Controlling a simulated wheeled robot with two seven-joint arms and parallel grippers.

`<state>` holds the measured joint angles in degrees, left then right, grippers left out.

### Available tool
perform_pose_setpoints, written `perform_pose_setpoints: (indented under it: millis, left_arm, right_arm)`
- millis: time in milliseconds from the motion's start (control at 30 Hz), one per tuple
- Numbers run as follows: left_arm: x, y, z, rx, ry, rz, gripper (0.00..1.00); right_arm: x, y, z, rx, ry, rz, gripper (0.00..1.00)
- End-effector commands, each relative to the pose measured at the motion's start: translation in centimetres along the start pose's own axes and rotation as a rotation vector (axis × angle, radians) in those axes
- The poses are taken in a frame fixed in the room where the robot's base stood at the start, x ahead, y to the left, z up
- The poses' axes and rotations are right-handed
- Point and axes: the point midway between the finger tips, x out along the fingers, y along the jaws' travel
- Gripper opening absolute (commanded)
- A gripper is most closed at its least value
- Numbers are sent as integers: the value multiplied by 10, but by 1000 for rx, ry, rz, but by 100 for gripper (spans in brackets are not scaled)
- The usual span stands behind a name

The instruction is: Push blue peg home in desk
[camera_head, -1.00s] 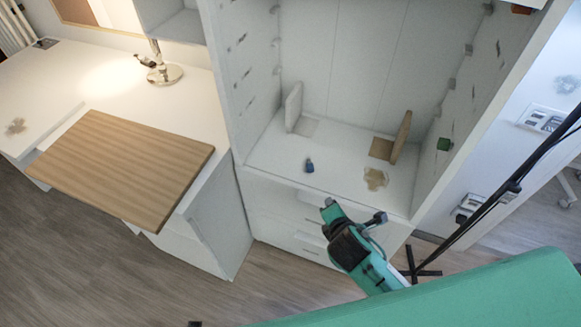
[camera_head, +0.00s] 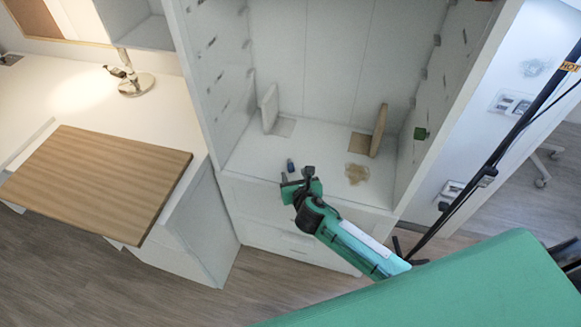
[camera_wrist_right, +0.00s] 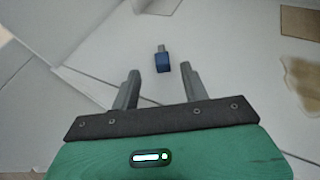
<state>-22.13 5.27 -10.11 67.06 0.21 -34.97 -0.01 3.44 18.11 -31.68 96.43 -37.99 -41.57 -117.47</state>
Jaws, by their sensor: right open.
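The small blue peg (camera_head: 290,165) has a blue body and a narrower grey end. It is on the floor of the white shelf desk (camera_head: 240,160), near its front edge. It also shows in the right wrist view (camera_wrist_right: 162,62), just beyond the fingertips and roughly in line with the gap between them. I cannot tell whether it sits in a hole. My right gripper (camera_head: 298,176) is open and empty, at the front of the shelf close to the peg. Its two grey fingers also show in the right wrist view (camera_wrist_right: 160,72). My left gripper is out of view.
Two bookend-like plates, one white (camera_head: 268,108) and one wooden (camera_head: 379,130), stand on the shelf. A brownish patch (camera_head: 356,173) marks the floor right of the peg. A green block (camera_head: 420,133) is on the right wall. A wooden board (camera_head: 98,180) lies on the left.

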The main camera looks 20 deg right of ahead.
Motion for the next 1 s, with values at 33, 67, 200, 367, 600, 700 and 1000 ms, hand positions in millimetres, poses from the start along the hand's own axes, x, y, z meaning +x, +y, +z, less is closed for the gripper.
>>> perform_pose_setpoints:
  millis: [33,67,200,367,600,700,1000]
  left_arm:
    - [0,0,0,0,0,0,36]
    - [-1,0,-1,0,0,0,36]
    - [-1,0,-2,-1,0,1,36]
    - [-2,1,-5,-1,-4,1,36]
    - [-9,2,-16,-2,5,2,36]
    - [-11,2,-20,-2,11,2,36]
    - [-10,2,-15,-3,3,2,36]
  right_arm:
    - [4,0,0,1,-1,0,45]
    - [6,0,0,1,-1,0,45]
    - [15,-1,0,3,0,-1,45]
    - [38,-2,-2,5,1,-1,45]
    - [58,-2,-2,3,1,1,45]
    - [59,-2,-2,3,1,1,45]
    - [58,-2,-2,3,1,1,10]
